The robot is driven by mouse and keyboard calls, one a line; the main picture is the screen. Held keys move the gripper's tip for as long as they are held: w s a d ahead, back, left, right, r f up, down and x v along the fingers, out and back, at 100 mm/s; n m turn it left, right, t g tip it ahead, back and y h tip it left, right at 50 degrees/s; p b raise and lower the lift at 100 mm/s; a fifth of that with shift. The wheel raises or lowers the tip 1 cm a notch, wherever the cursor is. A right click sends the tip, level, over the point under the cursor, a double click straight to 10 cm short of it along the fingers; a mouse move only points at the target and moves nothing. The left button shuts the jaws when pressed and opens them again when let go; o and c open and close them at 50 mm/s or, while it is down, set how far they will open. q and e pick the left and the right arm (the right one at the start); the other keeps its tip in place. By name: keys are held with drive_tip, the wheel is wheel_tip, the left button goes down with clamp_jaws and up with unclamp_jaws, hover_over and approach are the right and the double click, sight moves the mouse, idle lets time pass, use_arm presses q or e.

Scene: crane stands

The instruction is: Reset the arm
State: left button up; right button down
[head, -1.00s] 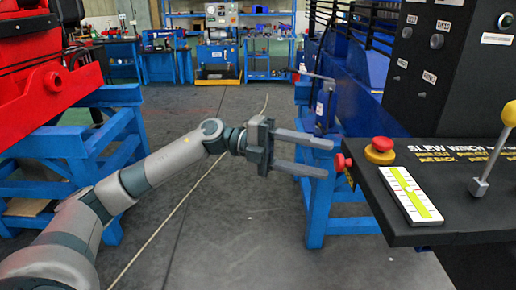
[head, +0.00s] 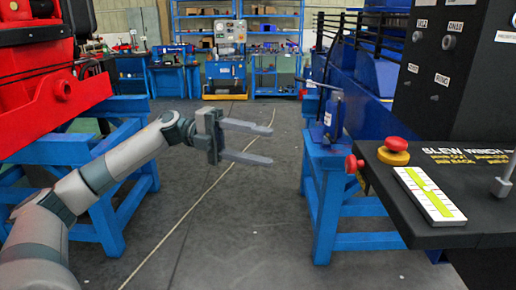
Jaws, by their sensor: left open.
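My left arm comes in from the left in the head view. Its gripper (head: 259,144) is open and empty, with its two fingers apart and pointing right. It hangs in the air over the gap between the blue stands, clear of everything around it. To its right is the dark control panel (head: 450,232). The panel carries a red knob on a yellow base (head: 394,150) and a white and yellow-green gauge strip (head: 428,196). A second red button (head: 352,164) is on the panel's left side. My right gripper is not in view.
A blue stand (head: 325,190) with a small blue vise-like device (head: 331,118) is right of the gripper. A red machine (head: 60,85) rests on another blue stand (head: 110,225) at left. Grey floor (head: 240,235) lies open between. Shelves (head: 272,33) stand at the back.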

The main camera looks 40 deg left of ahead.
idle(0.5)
